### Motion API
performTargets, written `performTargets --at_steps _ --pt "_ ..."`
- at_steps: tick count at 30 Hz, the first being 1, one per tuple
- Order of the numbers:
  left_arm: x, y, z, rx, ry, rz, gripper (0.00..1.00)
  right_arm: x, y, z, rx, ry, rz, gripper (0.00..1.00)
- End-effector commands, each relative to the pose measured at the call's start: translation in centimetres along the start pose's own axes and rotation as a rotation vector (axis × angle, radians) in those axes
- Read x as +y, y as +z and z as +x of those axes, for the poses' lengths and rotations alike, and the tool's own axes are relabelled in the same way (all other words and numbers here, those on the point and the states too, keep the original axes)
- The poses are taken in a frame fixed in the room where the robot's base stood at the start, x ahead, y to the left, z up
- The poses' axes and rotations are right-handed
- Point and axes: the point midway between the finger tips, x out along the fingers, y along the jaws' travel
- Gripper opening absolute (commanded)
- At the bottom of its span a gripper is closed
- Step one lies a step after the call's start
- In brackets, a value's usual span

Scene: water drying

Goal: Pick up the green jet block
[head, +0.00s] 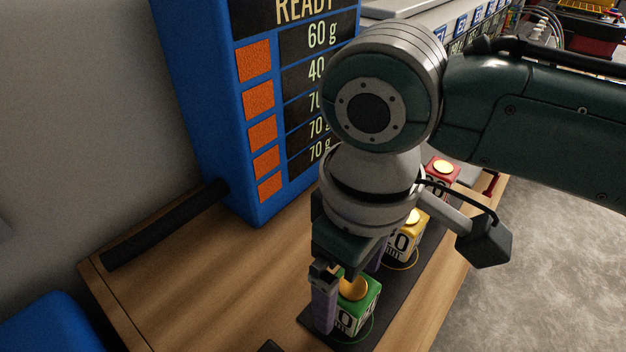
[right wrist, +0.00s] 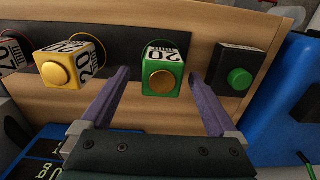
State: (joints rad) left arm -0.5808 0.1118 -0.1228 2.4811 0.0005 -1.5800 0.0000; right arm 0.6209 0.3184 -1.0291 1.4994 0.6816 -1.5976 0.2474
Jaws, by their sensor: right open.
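The green jet block (head: 361,311), with a gold round button on top and a number label on its side, stands on a dark strip near the front of the wooden table. It also shows in the right wrist view (right wrist: 176,65), between the two finger lines. My right gripper (head: 349,287) is open and points down at the block, with one purple finger at its left side and the other partly hidden behind it. I cannot tell whether the fingers touch it. The right wrist view shows the open fingers (right wrist: 160,78) on both sides of the block. My left gripper is not in view.
A yellow block (head: 413,220) and a red block (head: 440,172) stand farther along the dark strip. A black block with a green button (right wrist: 238,72) stands on the other side of the green one. A blue display cabinet (head: 215,120) rises behind; bare wood lies left of the strip.

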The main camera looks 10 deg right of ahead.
Motion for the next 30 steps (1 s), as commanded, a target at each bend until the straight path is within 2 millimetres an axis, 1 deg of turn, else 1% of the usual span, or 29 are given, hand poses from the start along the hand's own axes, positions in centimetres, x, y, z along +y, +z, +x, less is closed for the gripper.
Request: performTargets --at_steps 1,4,6,9,15,30 --pt "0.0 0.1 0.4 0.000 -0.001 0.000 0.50 -0.1 0.3 1.1 -0.004 -0.001 0.001 0.95" --pt "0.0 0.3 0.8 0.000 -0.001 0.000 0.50 -0.1 0.5 2.8 -0.003 0.000 0.000 0.95" --pt "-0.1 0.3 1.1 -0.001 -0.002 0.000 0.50 -0.1 0.5 3.5 -0.002 0.001 0.001 0.95" --pt "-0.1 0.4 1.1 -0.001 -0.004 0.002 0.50 0.0 0.4 3.9 0.000 0.001 0.001 0.95" --pt "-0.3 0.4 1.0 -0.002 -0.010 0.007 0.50 -0.1 0.4 3.9 0.001 0.001 0.000 0.95" --pt "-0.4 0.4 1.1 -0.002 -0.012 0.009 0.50 -0.1 0.4 3.8 0.001 0.001 0.000 0.39"
